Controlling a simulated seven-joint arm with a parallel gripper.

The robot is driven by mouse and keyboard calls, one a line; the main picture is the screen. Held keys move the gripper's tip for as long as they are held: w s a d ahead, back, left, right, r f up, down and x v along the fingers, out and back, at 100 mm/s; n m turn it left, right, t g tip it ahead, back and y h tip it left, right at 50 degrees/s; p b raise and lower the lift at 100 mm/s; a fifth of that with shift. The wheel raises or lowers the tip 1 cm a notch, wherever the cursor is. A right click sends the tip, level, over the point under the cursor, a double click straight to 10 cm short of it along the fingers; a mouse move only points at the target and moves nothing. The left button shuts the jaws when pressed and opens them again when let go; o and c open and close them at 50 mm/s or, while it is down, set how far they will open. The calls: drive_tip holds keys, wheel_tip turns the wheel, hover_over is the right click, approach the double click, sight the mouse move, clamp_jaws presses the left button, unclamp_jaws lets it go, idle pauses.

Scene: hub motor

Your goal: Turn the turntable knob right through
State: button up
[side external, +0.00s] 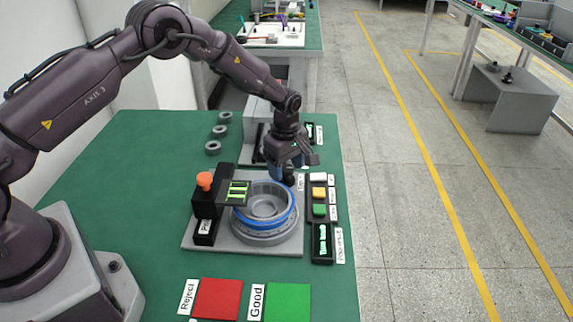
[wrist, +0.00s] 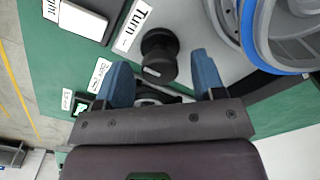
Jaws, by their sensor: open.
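The turntable knob (wrist: 159,55) is black and round with a light mark on its face, beside a label reading "Turn" (wrist: 133,25) in the wrist view. My gripper (wrist: 160,62) is open, with one blue finger to each side of the knob and clear gaps between. I cannot tell how deep the fingertips reach along the knob. In the side view my gripper (side external: 289,170) points down at the back right of the turntable (side external: 265,238), and the knob (side external: 288,180) shows as a small dark shape under it. The turntable carries a grey round housing with a blue ring (side external: 240,224).
A black stand with an orange button (side external: 204,181) and a green-lit panel stands left of the turntable. White, yellow and green buttons (side external: 319,194) and a display (side external: 322,243) are on the right. Red (side external: 217,298) and green (side external: 287,301) pads lie in front. Grey rings (side external: 219,131) lie behind.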

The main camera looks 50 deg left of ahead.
drive_tip(key=c, duration=0.9)
